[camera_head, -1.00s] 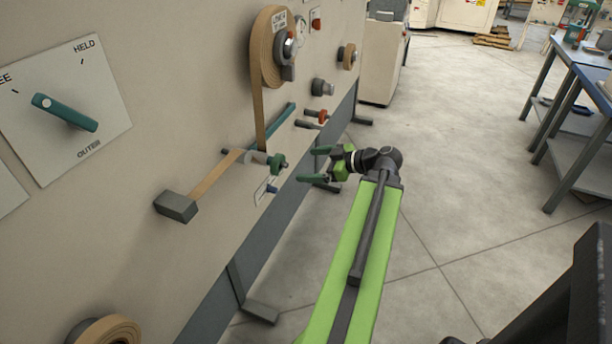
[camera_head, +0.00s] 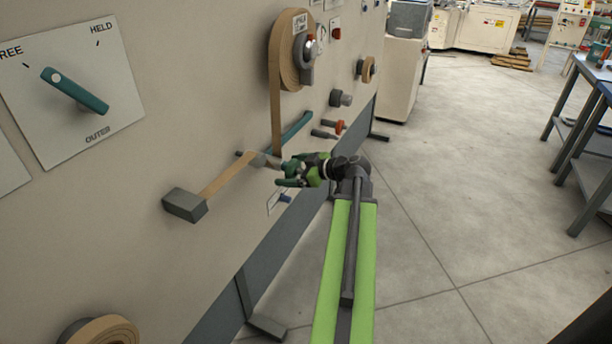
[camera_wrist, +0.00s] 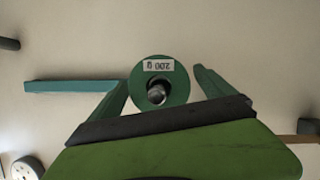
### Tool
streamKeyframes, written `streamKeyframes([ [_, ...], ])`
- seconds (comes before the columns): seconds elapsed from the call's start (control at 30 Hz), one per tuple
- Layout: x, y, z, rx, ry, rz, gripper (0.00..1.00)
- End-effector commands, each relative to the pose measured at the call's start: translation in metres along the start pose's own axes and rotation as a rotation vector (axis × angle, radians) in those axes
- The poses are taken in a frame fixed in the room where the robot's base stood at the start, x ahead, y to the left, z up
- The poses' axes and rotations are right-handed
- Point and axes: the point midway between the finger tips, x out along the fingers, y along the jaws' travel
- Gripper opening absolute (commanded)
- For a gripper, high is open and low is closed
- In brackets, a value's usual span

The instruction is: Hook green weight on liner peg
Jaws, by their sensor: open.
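The green weight (camera_wrist: 173,95) shows in the wrist view as a round disc with an upside-down "200 g" label and a grey stub at its centre. My gripper (camera_wrist: 161,82) is open, with one finger on each side of the disc; whether they touch it I cannot tell. In the head view my gripper (camera_head: 284,174) is at the machine panel, by the lower end of the tan strip (camera_head: 276,115), and largely hides the weight. A bare grey peg (camera_head: 322,134) sticks out beyond it, below a red-ended peg (camera_head: 338,126). Which peg is the liner peg I cannot tell.
A teal bar (camera_head: 295,130) lies along the panel close to my gripper and also shows in the wrist view (camera_wrist: 75,86). A grey block (camera_head: 184,204) ends the tan strip at left. A tan roll (camera_head: 288,50) hangs above.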

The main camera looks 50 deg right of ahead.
Motion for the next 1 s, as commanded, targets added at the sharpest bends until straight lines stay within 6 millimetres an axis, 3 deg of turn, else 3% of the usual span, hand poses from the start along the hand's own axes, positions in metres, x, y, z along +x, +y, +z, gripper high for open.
streamKeyframes([
  [0.2,0.02,0.0,0.0,0.0,0.0,-0.001,0.93],
  [0.47,0.021,0.0,-0.001,0.0,0.0,0.0,0.93],
  [1.0,0.02,0.0,-0.001,0.0,0.0,-0.001,0.24],
])
